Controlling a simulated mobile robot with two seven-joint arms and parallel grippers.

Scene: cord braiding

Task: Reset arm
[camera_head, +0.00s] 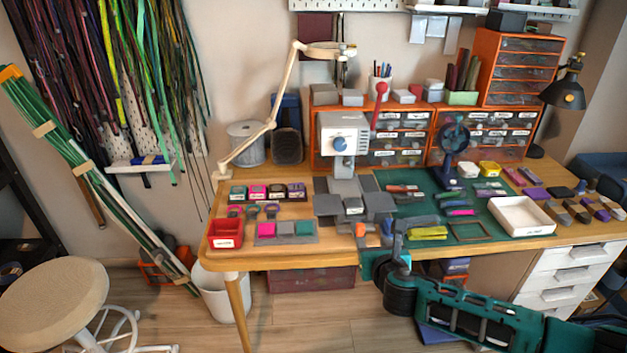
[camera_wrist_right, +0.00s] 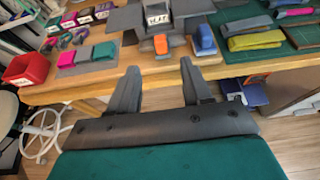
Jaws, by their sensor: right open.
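My right arm comes in from the lower right in the head view. My right gripper (camera_head: 384,250) is in front of the table's front edge, below the grey braiding machine. In the right wrist view, the two dark fingers of my right gripper (camera_wrist_right: 158,80) are spread apart, with only table edge and floor showing between them. The machine (camera_head: 345,140) has a white head with a blue knob and a red lever. My left gripper is not in view.
The wooden table (camera_head: 290,259) holds a red bin (camera_head: 226,233), a green mat with cords and a white tray (camera_head: 521,216). A beige lamp arm (camera_head: 270,110) stands at the left. A round stool (camera_head: 53,300) and white bin (camera_head: 222,292) are on the floor.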

